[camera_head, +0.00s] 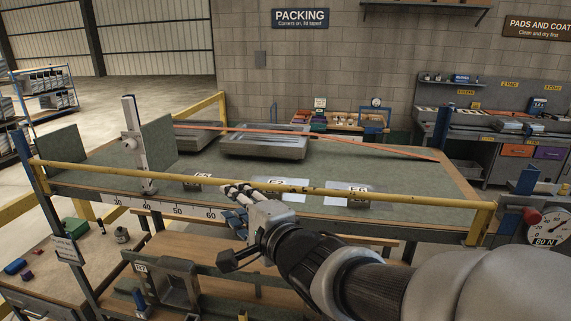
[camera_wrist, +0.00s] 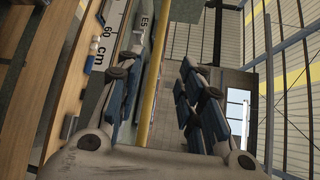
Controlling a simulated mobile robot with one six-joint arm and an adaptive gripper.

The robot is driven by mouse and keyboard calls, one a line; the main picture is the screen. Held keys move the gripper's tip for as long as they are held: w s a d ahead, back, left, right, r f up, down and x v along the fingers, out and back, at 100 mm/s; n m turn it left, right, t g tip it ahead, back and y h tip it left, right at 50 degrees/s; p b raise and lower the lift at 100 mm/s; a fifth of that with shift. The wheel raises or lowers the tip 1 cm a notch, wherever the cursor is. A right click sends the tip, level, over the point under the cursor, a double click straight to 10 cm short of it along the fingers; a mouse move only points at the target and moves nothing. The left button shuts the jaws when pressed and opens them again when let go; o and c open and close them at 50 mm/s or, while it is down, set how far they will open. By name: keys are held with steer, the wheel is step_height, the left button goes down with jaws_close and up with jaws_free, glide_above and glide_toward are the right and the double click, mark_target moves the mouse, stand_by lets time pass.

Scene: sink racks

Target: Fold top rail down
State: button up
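The yellow top rail (camera_head: 370,196) runs across the front of the green-topped bench, raised above its surface, from the left post to the right-hand bracket. My gripper (camera_head: 238,200) is at the rail, left of its middle. In the wrist view, the rail (camera_wrist: 156,75) passes through the gap between the two spread fingers of my gripper (camera_wrist: 160,95), nearer the left finger. The fingers are open, with blue pads, and are not closed on the rail. I cannot tell exactly how deep the rail sits between them. A red knob (camera_head: 532,216) is at the rail's right end.
A round gauge (camera_head: 548,228) stands at the far right. An upright post with a panel (camera_head: 157,145) stands on the bench's left. Grey trays (camera_head: 262,144) and flat labelled plates (camera_head: 281,184) lie on the bench. A wooden lower shelf (camera_head: 190,252) is below the front edge.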

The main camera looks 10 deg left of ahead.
mark_target(211, 183)
steer(key=p+x, duration=0.1)
steer(key=x, duration=1.5)
steer(key=shift+w+f, duration=0.1)
steer(key=shift+c, duration=0.5)
jaws_close()
